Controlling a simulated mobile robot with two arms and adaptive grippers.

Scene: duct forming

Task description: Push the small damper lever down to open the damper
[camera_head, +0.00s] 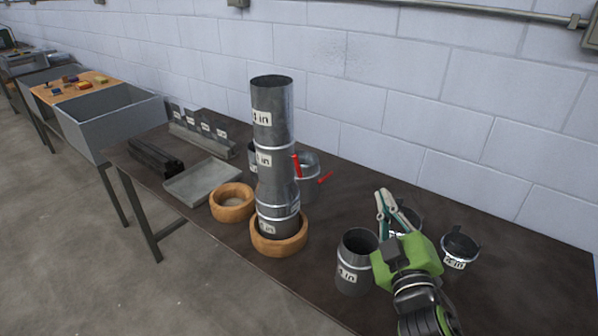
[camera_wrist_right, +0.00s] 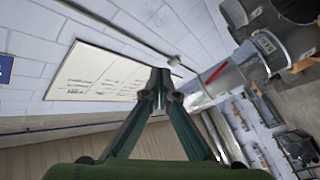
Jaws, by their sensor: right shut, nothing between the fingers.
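A tall stack of grey metal duct pieces (camera_head: 272,130) stands upright in a wooden ring (camera_head: 265,246) on the dark table. A small red lever (camera_head: 297,165) stands nearly upright at the right side of the stack. A second red handle (camera_head: 326,177) sticks out by a short duct piece (camera_head: 308,166) behind it. In the right wrist view a red lever (camera_wrist_right: 216,73) lies against a grey duct (camera_wrist_right: 212,86), right of my fingers. My right gripper (camera_head: 384,196) is shut and empty, fingers up, right of the stack and apart from both red parts. My left gripper is out of view.
A loose duct piece (camera_head: 354,262) stands left of my right gripper, and a dark round collar (camera_head: 459,250) is to its right. An empty wooden ring (camera_head: 233,202) and a grey tray (camera_head: 200,183) lie left of the stack. A block wall stands behind the table.

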